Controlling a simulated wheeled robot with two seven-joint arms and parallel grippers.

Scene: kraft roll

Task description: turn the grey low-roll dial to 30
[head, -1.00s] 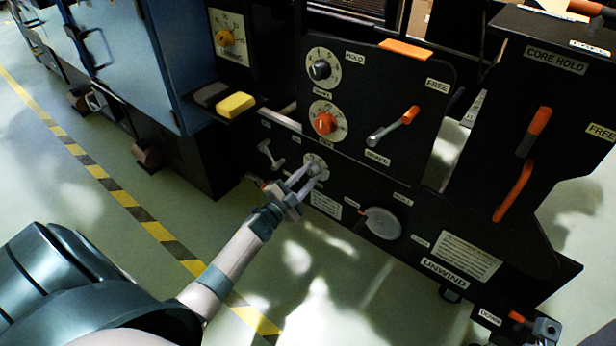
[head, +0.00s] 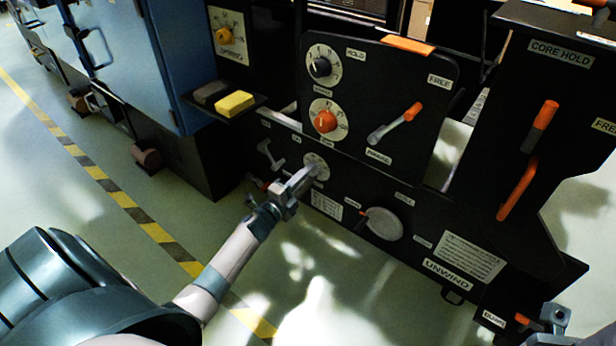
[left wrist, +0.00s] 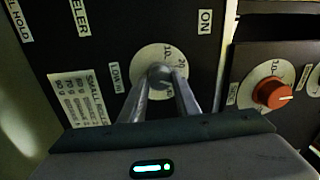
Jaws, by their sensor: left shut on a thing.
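The grey low-roll dial (left wrist: 159,76) sits on a round white scale plate (left wrist: 150,58) with small numbers, beside a partly covered "LOW" label. My left gripper (left wrist: 160,95) is shut on the dial, one finger on each side of the knob. In the head view, my left gripper (head: 308,178) reaches the plate (head: 317,163) from the lower left and hides most of the knob. I cannot read which number the dial points to. A grey part at the lower right edge, apparently my right gripper (head: 555,316), shows only partly; its fingers are unclear.
An orange dial (head: 325,121) and a black dial (head: 320,68) sit above on the same machine. An orange-tipped lever (head: 396,124) is to their right. A small grey lever (head: 270,155) is close left of my gripper. A round grey disc (head: 384,223) is below right.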

